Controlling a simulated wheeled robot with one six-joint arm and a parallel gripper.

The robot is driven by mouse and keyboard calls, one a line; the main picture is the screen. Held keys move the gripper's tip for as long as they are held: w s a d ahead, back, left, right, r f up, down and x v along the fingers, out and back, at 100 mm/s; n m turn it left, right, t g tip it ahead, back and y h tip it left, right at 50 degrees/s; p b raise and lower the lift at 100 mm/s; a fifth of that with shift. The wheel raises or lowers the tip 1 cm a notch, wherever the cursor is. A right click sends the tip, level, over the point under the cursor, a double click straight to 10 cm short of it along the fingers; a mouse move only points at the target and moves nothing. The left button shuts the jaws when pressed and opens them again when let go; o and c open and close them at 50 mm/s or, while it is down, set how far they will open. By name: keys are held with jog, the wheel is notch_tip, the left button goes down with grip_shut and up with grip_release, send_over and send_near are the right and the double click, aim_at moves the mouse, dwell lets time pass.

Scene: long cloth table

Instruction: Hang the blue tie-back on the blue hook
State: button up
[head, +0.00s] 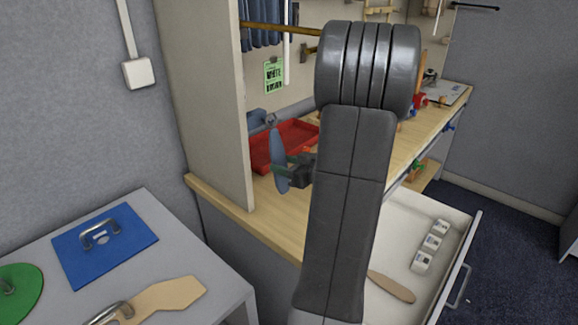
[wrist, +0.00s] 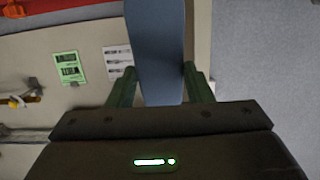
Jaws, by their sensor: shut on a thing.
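A flat, elongated blue piece, which I take to be the blue tie-back (head: 278,152), stands roughly upright in my gripper (head: 284,172). In the wrist view, the blue tie-back (wrist: 155,45) runs up out of the top of the picture between the two green fingers of my gripper (wrist: 160,88). My gripper is shut on it, beside the end panel of the workbench and in front of the red tray. I cannot pick out the blue hook for certain. My own arm hides the middle of the bench.
The red tray (head: 285,145) lies on the wooden bench (head: 260,218) behind my gripper. A pale upright panel (head: 205,100) closes the bench's left end. An open drawer (head: 400,235) juts out at lower right. A grey cabinet (head: 190,245) at left carries a blue plate (head: 125,250) with a handle.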

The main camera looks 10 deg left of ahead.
jog(key=shift+w+a+f+b, duration=0.25)
jog(key=shift+f+b, duration=0.25)
jog(key=shift+b, duration=0.7)
jog(key=shift+a+f+b, duration=0.1)
jog(key=shift+f+b, duration=0.05)
jog(key=shift+b, duration=0.35)
jog(key=o, duration=1.1)
jog(key=b+v, duration=0.3)
jog(key=v, duration=1.1)
jog(key=shift+w, duration=0.1)
jog(key=shift+a, duration=0.1)
